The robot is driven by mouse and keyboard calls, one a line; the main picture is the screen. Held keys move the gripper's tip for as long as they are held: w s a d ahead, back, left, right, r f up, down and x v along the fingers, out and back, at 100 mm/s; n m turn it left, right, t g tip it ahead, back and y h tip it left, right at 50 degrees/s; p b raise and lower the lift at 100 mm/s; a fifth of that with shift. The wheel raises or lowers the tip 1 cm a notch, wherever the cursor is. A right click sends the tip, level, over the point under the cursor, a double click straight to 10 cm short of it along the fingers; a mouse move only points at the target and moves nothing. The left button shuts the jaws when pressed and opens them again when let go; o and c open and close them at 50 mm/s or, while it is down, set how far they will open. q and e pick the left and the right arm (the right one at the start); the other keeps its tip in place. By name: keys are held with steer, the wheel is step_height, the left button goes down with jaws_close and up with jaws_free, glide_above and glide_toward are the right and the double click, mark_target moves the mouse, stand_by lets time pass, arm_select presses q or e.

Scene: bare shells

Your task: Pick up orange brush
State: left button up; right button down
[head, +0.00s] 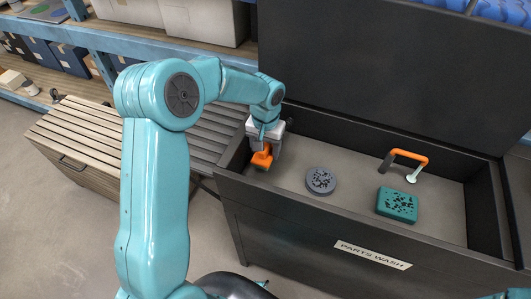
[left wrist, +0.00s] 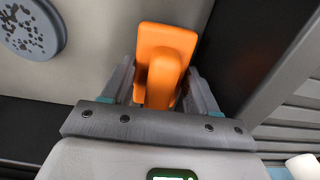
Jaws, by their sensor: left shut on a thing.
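The orange brush (head: 262,157) is at the left end of the parts-wash basin in the head view. It has an orange block and a raised orange handle, and it fills the space between the fingers in the left wrist view (left wrist: 165,62). My left gripper (head: 265,148) points down over it and is shut on the brush, with one finger on each side of the handle. Whether the brush touches the basin floor cannot be told. My right gripper is not in view.
The dark parts-wash basin (head: 300,245) has raised walls and an upright lid (head: 400,70). Inside are a round grey disc (head: 320,181), a teal block (head: 397,204) and an orange-topped faucet (head: 408,156). A slatted bench (head: 85,135) stands left.

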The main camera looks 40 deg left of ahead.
arm_select(q)
step_height(320, 180, up, 17)
